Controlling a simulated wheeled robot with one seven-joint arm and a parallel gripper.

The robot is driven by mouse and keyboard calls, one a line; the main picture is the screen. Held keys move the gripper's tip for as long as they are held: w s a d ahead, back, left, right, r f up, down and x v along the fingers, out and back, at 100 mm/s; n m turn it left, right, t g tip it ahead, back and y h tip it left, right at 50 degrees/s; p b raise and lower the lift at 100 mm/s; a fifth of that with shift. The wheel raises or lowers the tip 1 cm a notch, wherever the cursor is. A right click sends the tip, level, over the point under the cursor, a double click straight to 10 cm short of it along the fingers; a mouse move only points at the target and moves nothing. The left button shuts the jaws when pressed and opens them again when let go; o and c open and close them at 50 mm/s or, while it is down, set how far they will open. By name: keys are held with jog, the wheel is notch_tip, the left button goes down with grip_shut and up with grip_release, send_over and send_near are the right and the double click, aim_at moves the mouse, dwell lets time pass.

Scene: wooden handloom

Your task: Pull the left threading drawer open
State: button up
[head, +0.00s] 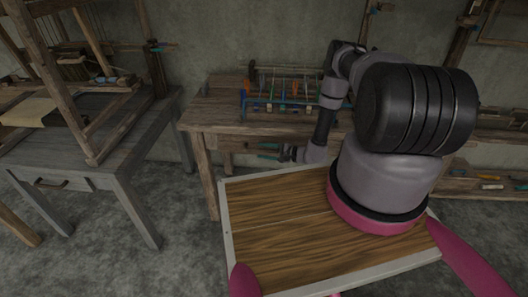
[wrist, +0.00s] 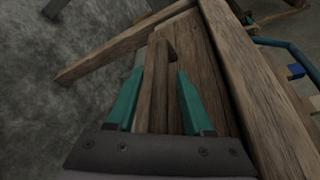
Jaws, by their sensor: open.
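A brown wooden table (head: 200,118) stands at centre, with a wooden front panel under its top. In the wrist view this panel (wrist: 210,60) runs beside the thick table edge (wrist: 262,95). My gripper (head: 262,151) is open, its teal fingers pointing left just below the table's front edge. In the wrist view the open fingers (wrist: 158,75) lie either side of a narrow wooden bar (wrist: 157,100) with a stubby end. I cannot tell whether this bar is a drawer pull or whether it is between the fingers or beyond them. No drawer shows clearly open at this table.
A grey table (head: 100,150) with a handled drawer front (head: 62,184) stands at left, carrying a wooden loom frame. A rack with coloured pieces (head: 270,103) sits on the brown table. Grey floor (head: 185,235) lies clear between the tables. Shelves stand at right.

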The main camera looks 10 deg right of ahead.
grip_shut()
dwell(1.3)
